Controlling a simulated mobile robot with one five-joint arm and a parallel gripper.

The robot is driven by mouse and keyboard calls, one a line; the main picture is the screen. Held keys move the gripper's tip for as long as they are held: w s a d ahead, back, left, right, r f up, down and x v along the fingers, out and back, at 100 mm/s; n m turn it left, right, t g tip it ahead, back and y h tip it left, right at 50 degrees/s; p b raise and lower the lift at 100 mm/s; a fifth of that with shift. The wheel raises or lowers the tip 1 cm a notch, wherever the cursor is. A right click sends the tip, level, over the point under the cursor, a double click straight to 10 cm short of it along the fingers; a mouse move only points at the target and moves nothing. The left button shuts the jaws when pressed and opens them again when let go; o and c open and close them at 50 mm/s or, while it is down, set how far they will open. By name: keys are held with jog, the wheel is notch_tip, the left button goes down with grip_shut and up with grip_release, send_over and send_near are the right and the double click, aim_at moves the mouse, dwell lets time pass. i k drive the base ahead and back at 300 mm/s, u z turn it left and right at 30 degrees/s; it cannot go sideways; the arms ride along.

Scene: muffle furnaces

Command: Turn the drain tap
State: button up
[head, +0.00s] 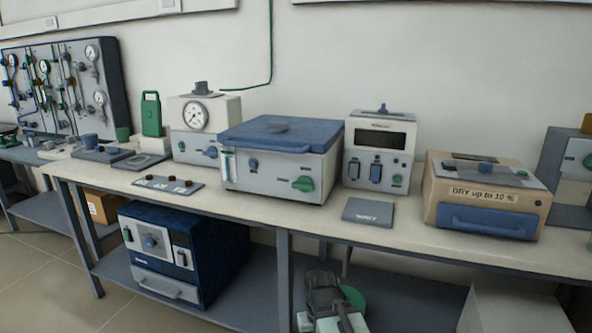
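A white bath-like box (270,172) with a blue lid (268,133) stands on the bench in the middle. A green tap-like handle (303,184) sits low on the right of its front face and points sideways. A blue tap-like part (210,152) is on the gauge unit to its left. My gripper (322,284) seems to be the dark grey part at the bottom centre, below the bench top and apart from both taps. Its fingers are not clear.
On the bench are a gauge unit (205,127), a white unit with a dark display (379,152), a grey plate (368,212) and a tan box (484,195). A blue oven (184,252) fills the lower shelf's left. The bench front edge lies between my arm and the box.

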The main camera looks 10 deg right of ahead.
aim_at(305, 184)
jog(key=u, duration=3.55)
jog(key=i, duration=0.65)
jog(key=z, duration=2.1)
